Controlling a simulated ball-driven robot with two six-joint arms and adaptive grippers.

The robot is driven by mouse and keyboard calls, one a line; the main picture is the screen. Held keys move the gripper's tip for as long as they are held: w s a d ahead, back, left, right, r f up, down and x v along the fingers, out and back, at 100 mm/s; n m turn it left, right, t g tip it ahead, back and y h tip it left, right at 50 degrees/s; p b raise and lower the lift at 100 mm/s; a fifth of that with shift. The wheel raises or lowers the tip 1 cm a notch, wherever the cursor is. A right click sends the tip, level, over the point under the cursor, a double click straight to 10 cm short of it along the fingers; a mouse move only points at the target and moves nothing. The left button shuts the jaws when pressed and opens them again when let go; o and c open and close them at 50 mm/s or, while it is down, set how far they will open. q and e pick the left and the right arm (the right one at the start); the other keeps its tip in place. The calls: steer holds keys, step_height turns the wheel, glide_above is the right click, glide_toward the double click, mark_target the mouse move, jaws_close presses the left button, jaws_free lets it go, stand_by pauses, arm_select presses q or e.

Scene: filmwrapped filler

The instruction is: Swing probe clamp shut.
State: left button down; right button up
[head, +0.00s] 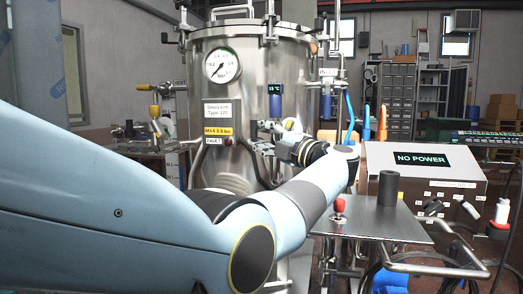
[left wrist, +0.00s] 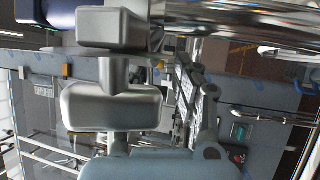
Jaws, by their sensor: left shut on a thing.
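A blue probe (head: 275,104) with a small lit display stands upright on the front of the steel tank (head: 235,60). The metal probe clamp (head: 270,127) is just below it, small and partly covered. My left gripper (head: 261,145) reaches in from the right at the tank front and is shut on a part of the clamp. My own wrist and forearm hide much of the contact. In the left wrist view a dark blue body, probably the probe (left wrist: 45,12), shows at the top left. Whether the clamp is fully closed cannot be told. My right gripper is out of view.
A pressure gauge (head: 223,66) and yellow label (head: 217,131) are on the tank. To the right are a metal side table (head: 375,222) with a dark cylinder (head: 388,188) and red-topped knob (head: 339,207), and a "NO POWER" box (head: 425,170). Cables hang at the lower right.

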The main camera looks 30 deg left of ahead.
arm_select(q)
steer(key=shift+w+r, duration=0.15)
steer(key=shift+r, duration=0.75)
steer(key=c, duration=1)
jaws_free()
steer(key=shift+d, duration=0.2)
steer(key=o, duration=0.6)
steer(key=shift+f, duration=0.3)
steer(key=shift+s+d+f, duration=0.1)
steer(key=shift+s+d, duration=0.15)
steer(key=shift+d, duration=0.15)
steer(key=v, duration=0.6)
steer(key=shift+d, duration=0.3)
